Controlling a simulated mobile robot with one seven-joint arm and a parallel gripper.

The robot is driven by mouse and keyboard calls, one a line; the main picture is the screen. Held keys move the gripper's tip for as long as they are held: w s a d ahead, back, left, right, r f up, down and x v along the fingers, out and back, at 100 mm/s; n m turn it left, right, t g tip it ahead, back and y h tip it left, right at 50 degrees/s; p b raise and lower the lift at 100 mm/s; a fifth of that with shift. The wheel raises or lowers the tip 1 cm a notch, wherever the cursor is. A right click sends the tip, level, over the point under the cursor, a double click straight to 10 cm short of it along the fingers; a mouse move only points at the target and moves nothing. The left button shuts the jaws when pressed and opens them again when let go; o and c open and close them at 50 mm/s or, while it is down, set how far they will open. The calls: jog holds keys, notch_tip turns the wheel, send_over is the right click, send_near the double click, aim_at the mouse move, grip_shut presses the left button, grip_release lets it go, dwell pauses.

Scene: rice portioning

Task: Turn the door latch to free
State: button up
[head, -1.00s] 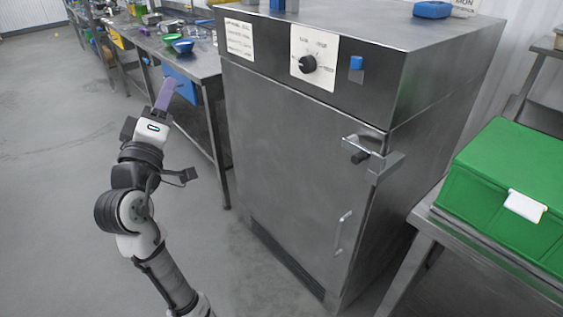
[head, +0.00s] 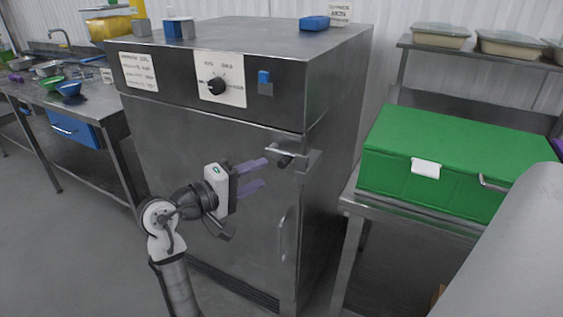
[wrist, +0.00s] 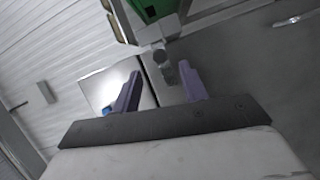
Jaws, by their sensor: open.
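The door latch (head: 290,160) is a metal bracket with a dark knob at the upper right edge of the steel cabinet door (head: 215,150). In the wrist view the latch (wrist: 163,66) shows ahead, between the tips of the two fingers. My gripper (head: 258,175) is open and empty, its purple fingers pointing right toward the latch in the head view. The fingers appear just left of the latch and apart from it. The gripper (wrist: 158,88) also spans the middle of the wrist view.
A dial (head: 217,86) and a blue switch (head: 264,80) sit on the panel above the door. A vertical handle (head: 282,234) is lower on the door. A green box (head: 450,150) stands on a steel table at the right. A workbench (head: 90,92) is at the left.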

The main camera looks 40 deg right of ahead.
aim_at(281, 166)
jog(key=d+p, duration=0.1)
jog(key=d, duration=0.7)
jog(key=shift+f, duration=0.2)
jog(key=shift+w, duration=0.1)
grip_shut()
